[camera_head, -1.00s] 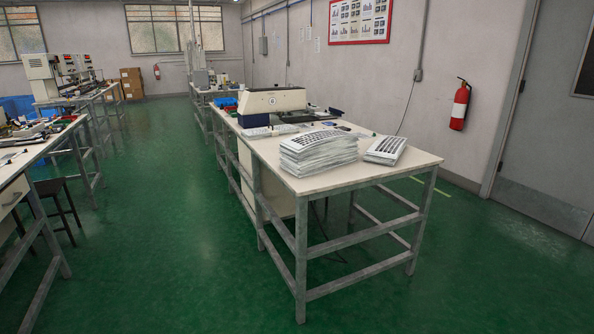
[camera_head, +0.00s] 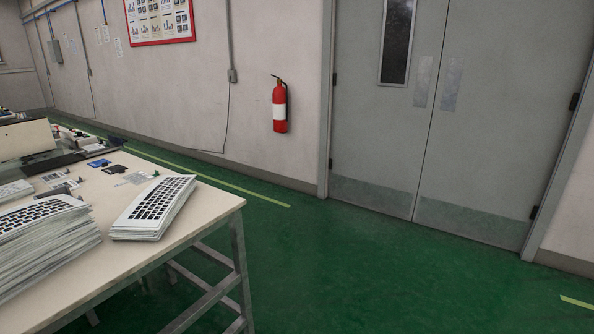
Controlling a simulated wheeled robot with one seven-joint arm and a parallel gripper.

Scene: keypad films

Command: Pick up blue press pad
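A small flat blue item (camera_head: 98,163) lies on the white worktable (camera_head: 205,225) at the left, behind the stacks of keypad films. It may be the blue press pad, but it is too small to tell for sure. A dark, small flat piece (camera_head: 117,169) lies just to its right. My gripper is not in view.
A tall stack of keypad films (camera_head: 45,255) and a smaller stack (camera_head: 155,205) stand on the near part of the table. A white machine (camera_head: 28,140) sits at the far left. Green floor is clear toward the grey double door (camera_head: 440,120). A fire extinguisher (camera_head: 279,110) hangs on the wall.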

